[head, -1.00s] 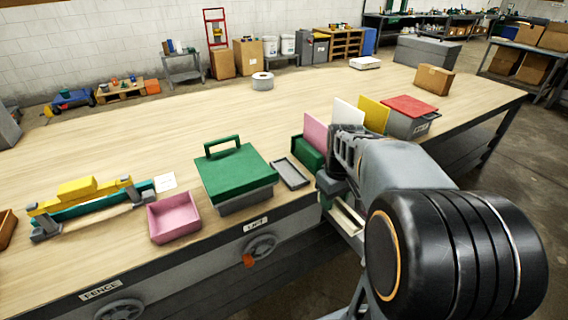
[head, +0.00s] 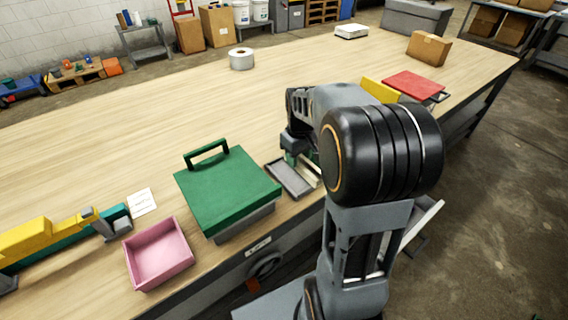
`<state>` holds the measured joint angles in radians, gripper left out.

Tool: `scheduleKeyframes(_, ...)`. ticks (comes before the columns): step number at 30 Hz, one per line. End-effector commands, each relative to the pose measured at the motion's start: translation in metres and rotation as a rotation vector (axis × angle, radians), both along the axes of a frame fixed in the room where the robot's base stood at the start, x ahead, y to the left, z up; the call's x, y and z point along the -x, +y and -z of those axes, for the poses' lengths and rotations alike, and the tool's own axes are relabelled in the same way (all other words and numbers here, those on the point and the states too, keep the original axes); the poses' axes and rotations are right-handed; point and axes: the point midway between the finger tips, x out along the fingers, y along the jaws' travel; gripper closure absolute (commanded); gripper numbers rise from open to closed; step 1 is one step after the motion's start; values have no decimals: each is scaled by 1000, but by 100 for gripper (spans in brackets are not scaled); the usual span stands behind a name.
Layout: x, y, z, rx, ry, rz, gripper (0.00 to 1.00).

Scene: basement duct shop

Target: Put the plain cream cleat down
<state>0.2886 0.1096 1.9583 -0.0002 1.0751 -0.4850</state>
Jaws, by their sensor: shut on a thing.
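My gripper (head: 298,146) is over the front part of the bench, just behind the shallow grey tray (head: 288,180). It is shut on the plain cream cleat (head: 309,172), a pale strip that shows below it, beside the tray's right side. My arm hides much of the cleat and the fingertips, and I cannot tell whether the cleat touches the bench. A bit of green shows behind the cleat.
A green-lidded box (head: 228,190) stands left of the tray, with a pink bin (head: 158,254) further left. A yellow panel (head: 380,90) and a red-lidded box (head: 413,84) are right of my arm. The bench's middle and back (head: 160,140) are mostly clear.

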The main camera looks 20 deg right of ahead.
Motion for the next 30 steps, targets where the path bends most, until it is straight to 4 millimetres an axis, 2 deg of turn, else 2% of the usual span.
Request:
scheduleKeyframes(1,-14,2,6,-1,3,-3,82)
scheduleKeyframes(4,-38,4,17,-1,4,-2,82)
scheduleKeyframes(7,-51,5,38,-1,4,0,82)
scheduleKeyframes(12,-69,5,58,0,1,2,82)
scheduleKeyframes(23,-81,6,74,0,0,3,82)
scheduleKeyframes(30,-82,6,102,0,1,4,82)
